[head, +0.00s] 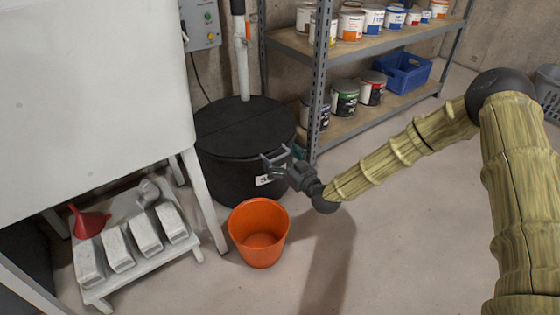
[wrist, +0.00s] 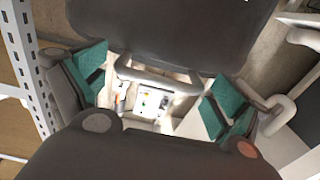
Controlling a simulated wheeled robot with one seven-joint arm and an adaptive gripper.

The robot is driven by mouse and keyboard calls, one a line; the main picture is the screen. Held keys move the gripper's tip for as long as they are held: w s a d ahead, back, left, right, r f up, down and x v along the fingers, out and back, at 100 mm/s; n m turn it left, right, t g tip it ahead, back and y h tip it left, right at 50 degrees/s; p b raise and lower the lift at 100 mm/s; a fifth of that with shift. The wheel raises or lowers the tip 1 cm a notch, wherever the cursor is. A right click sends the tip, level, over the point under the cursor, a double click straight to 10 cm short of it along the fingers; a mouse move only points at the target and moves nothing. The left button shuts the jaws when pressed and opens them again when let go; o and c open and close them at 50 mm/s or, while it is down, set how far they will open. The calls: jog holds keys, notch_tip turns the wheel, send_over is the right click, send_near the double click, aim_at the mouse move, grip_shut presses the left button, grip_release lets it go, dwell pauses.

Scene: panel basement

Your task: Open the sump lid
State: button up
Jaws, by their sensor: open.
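The sump lid (head: 228,120) is a round black cover on a black tub (head: 222,175) in the head view, and it looks closed. My gripper (head: 273,157) is open at the tub's near right side, just below the lid's rim. In the wrist view, the teal finger pads of my gripper (wrist: 157,88) are spread apart. A grey bar-shaped handle (wrist: 155,78) shows between them, against a large dark surface that appears to be the lid (wrist: 170,35). I cannot tell whether the pads touch the handle. A white label on the tub is partly hidden by my gripper.
A white pipe (head: 242,70) rises behind the lid. An orange bucket (head: 258,240) stands in front of the tub. A white cabinet (head: 95,90) and low rack (head: 140,262) are left; a metal shelf (head: 318,85) with paint cans is right.

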jog(key=shift+w+a, duration=0.2)
jog(key=shift+w, duration=0.05)
jog(key=shift+c, duration=0.5)
jog(key=c, duration=1.2)
jog(key=shift+r, duration=0.2)
